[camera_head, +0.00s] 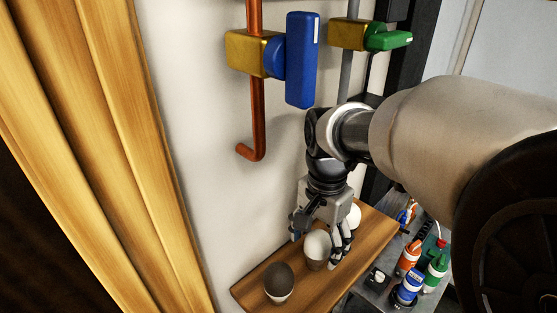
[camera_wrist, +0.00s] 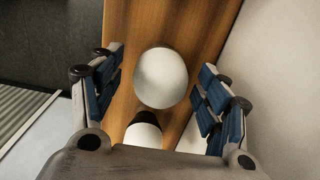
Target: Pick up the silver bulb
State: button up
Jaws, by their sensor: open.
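A pale grey-white bulb (camera_head: 317,245), which looks like the silver one, stands on a wooden shelf (camera_head: 318,281) with a dark lower part. In the wrist view the rounded pale top of a bulb (camera_wrist: 160,78) shows between the two sets of fingers, apart from them. My gripper (camera_head: 322,240) is open and points down around the pale bulb. It also shows in the wrist view (camera_wrist: 162,92), with blue-padded fingers on both sides. I cannot tell whether any finger touches the bulb.
A dark bulb (camera_head: 279,279) with a white base stands nearer on the shelf. A white bulb (camera_head: 354,216) is partly hidden behind my gripper. The wall (camera_wrist: 281,90) runs close beside the shelf. Pipes with a blue valve handle (camera_head: 301,60) and a green one (camera_head: 388,38) are above. Several bottles (camera_head: 409,258) stand right.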

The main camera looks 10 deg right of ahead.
notch_tip(320, 180, down, 2)
jog(key=c, duration=1.2)
